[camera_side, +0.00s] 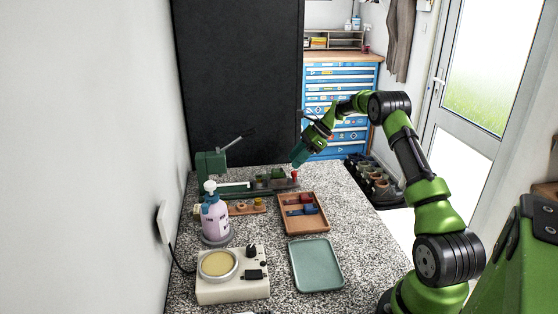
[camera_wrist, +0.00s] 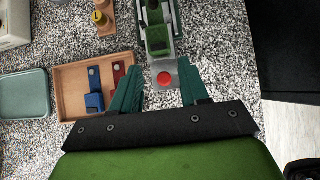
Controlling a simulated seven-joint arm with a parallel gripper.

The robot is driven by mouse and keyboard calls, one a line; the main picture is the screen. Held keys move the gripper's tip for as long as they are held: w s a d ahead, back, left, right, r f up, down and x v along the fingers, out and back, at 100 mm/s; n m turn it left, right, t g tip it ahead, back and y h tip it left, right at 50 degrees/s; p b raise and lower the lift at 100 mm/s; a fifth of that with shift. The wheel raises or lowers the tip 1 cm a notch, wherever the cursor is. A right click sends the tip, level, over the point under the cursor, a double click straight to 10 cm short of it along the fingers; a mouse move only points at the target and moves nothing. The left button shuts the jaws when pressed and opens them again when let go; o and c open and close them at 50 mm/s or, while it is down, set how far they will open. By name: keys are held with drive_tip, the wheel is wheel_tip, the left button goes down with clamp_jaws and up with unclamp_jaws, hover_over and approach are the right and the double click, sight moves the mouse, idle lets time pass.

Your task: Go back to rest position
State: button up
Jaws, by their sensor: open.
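My gripper (camera_side: 298,158) is raised above the far end of the speckled worktop, its jaws tilted down to the left. In the wrist view the two green fingers of my gripper (camera_wrist: 159,66) are spread apart with nothing between them. A red button (camera_wrist: 165,79) on the end of a grey fixture shows beyond and between the fingertips. In the side view the red button (camera_side: 295,174) lies just below the gripper, and the fingers look clear of it.
A brown tray (camera_side: 304,230) holds blue and red pieces. A teal tray (camera_side: 317,266), a cream device with a round pad (camera_side: 232,291), a pump bottle (camera_side: 214,219) and a green lever press (camera_side: 211,165) share the worktop. A black panel (camera_side: 240,80) stands behind.

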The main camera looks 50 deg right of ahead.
drive_tip(key=s+a+r+n+h, duration=0.1)
drive_tip(key=s+a+r+n, duration=0.3)
drive_tip(key=a+r, duration=0.5)
drive_tip(key=s+a+r+n+h, duration=0.1)
drive_tip(key=a+r+n, duration=0.55)
drive_tip(key=a, duration=0.45)
drive_tip(key=s+a+n, duration=0.6)
drive_tip(key=s+a, duration=0.1)
drive_tip(key=s, duration=0.3)
drive_tip(key=s+a+n+t+h, duration=0.1)
drive_tip(key=s+a+n, duration=0.5)
drive_tip(key=s, duration=0.4)
drive_tip(key=shift+a+t+h, duration=0.3)
drive_tip(key=shift+a, duration=0.15)
